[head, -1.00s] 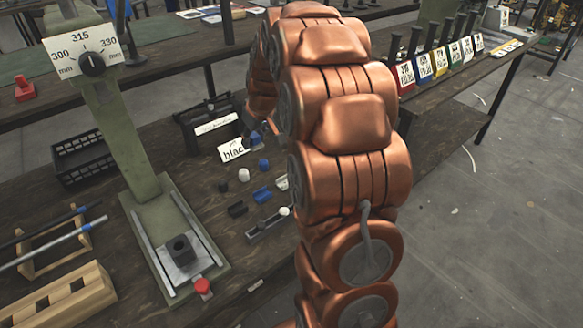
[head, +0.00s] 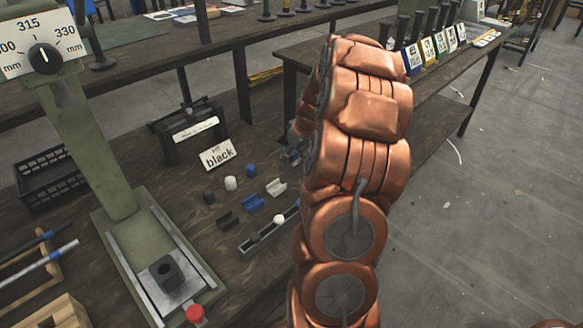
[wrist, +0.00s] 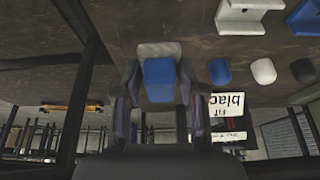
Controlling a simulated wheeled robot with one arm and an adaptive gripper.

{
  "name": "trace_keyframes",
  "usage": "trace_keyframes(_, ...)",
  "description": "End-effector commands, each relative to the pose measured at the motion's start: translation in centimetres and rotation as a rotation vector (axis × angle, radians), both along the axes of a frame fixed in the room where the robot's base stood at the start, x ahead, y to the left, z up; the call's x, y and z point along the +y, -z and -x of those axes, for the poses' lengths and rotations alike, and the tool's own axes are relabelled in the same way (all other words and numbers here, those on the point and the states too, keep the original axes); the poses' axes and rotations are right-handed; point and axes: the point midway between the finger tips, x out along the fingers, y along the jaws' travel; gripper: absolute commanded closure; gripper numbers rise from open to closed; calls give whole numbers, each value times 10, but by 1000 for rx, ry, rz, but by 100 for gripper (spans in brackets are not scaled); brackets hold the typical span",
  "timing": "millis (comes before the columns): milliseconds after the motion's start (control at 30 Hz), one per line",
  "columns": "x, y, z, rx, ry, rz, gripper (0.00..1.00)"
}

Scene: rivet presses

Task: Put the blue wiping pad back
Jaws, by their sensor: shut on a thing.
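My gripper (wrist: 158,88) is shut on the blue wiping pad (wrist: 159,78), which sits between its two fingers in the wrist view. A pale grey end (wrist: 159,49) shows beyond the blue part. In the head view my gripper (head: 292,154) is mostly hidden behind my arm, near the bench top just right of the "FIT black" card (head: 218,154). I cannot tell whether the pad touches the bench.
The bench holds small blue (head: 250,170), white (head: 231,183) and black (head: 208,197) caps, and black, blue and white channel pieces (head: 276,187). A grey slotted bar (head: 262,240) lies in front. The green press (head: 110,160) stands left. A black labelled box (head: 192,130) is behind.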

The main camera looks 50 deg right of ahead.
Motion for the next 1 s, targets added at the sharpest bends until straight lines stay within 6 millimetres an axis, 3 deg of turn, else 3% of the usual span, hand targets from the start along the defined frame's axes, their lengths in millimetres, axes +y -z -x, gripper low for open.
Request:
trace_keyframes(400, 1, 45, 0, 2, -1, -3, 92)
trace_keyframes(800, 1, 48, -1, 0, -1, 0, 92)
trace_keyframes(833, 1, 48, -1, 0, -1, 0, 58)
trace_keyframes(1000, 1, 47, -1, 0, -1, 0, 41)
